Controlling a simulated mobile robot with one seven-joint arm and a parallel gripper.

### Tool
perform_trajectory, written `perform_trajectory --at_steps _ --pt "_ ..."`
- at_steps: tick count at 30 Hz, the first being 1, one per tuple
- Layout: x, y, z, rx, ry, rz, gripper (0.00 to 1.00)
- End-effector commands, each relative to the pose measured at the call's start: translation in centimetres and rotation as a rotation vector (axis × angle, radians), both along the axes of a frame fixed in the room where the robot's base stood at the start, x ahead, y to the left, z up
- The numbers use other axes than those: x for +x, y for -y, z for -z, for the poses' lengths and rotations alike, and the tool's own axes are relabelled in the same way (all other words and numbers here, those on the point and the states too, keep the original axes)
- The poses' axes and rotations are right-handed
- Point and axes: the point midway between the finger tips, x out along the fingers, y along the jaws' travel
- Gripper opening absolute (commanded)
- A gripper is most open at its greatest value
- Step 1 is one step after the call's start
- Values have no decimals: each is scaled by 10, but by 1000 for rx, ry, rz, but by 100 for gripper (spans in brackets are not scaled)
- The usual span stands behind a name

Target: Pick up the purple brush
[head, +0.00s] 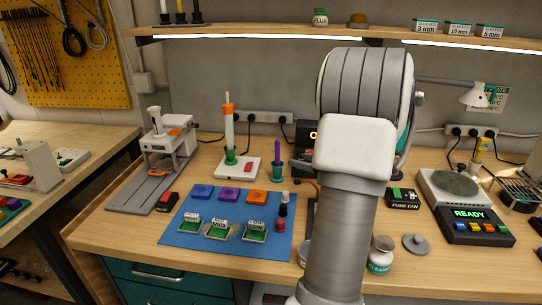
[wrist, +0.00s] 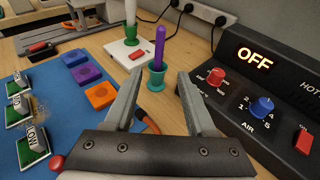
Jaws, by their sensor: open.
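The purple brush (wrist: 159,46) stands upright in a small teal cup (wrist: 157,72) on the bench. In the head view the brush (head: 277,152) and its cup (head: 277,174) stand just left of my arm. My gripper (wrist: 160,74) is open and empty in the wrist view. Its two fingers point toward the cup, one on each side of it in the picture, and the brush appears between and beyond the fingertips. I cannot tell the exact gap. In the head view my arm hides most of the gripper.
A hot-air station (wrist: 255,85) reading OFF stands close on the right. A white base (wrist: 128,50) with a tall white-and-green piece stands behind left. A blue mat (head: 180,236) holds coloured blocks and green labelled pieces.

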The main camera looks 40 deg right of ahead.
Motion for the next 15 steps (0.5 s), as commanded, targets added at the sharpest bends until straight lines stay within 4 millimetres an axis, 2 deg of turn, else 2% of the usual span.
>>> perform_trajectory --at_steps 9,15 --pt "61 5 1 0 1 -5 56" --pt "84 8 0 -1 0 -3 56"
